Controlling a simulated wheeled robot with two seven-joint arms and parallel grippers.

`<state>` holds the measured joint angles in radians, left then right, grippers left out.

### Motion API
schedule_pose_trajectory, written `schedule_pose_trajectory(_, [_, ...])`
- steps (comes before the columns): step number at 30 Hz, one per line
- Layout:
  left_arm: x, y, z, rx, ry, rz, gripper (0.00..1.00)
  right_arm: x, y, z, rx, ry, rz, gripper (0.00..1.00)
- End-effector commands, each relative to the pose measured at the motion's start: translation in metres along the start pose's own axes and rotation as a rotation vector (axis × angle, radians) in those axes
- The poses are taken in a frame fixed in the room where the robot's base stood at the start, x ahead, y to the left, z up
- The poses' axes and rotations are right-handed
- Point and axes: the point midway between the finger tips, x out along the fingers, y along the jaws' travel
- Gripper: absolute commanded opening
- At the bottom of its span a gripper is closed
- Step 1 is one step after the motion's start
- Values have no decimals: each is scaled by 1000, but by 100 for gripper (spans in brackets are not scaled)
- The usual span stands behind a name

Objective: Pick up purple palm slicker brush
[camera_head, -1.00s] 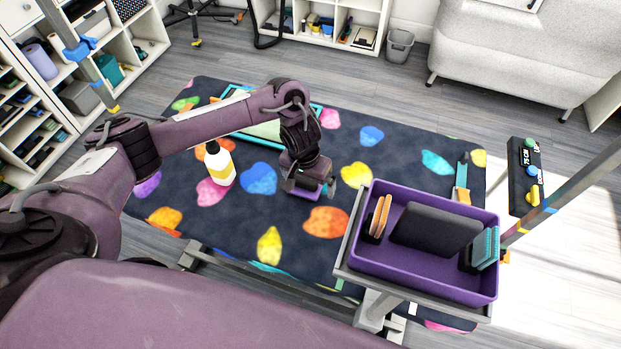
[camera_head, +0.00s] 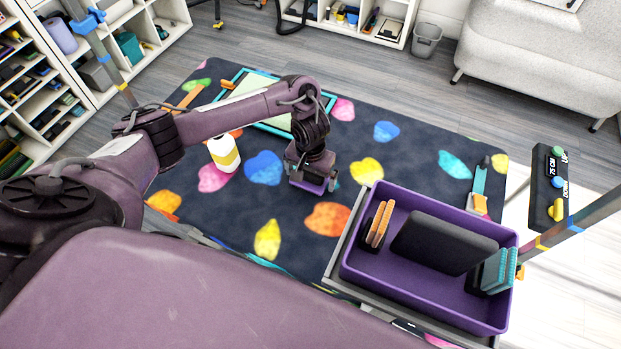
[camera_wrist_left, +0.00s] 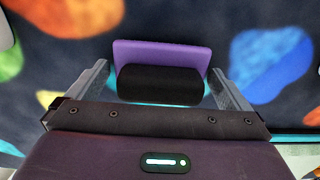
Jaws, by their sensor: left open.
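The purple palm slicker brush (camera_wrist_left: 165,55) lies on the dark patterned mat. In the left wrist view its flat purple pad and black handle (camera_wrist_left: 160,85) are between the two fingers of my left gripper (camera_wrist_left: 158,72). The fingers are open, with a gap visible on either side of the handle. In the head view my left gripper (camera_head: 312,178) points down over the brush, and only a purple edge (camera_head: 309,187) shows below it. The rest of the brush is hidden by the gripper there. My right gripper is not in view.
A purple bin (camera_head: 393,291) with brushes and a black block stands right of my left gripper, raised on a grey tray. A white and yellow bottle (camera_head: 223,153) stands to its left. A teal-framed panel (camera_head: 275,129) lies behind the arm. Shelves (camera_head: 95,85) are at the far left.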

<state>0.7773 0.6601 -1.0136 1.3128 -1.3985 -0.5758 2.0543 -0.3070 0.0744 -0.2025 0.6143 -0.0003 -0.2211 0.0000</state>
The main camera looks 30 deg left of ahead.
Motion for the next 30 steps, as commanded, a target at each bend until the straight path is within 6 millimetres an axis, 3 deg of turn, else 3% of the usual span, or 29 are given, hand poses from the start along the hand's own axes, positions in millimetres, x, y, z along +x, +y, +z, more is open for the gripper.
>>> schedule_pose_trajectory(4, [0,0,0,0,0,0,99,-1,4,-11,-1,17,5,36])
schedule_pose_trajectory(12, [0,0,0,0,0,0,63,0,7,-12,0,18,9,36])
schedule_pose_trajectory(23, [-6,0,-1,1,1,0,62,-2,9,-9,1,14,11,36])
schedule_pose_trajectory(29, [-33,0,-1,2,4,1,62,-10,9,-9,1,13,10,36])
schedule_pose_trajectory(30, [-46,0,-2,3,5,0,62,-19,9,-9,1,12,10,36])
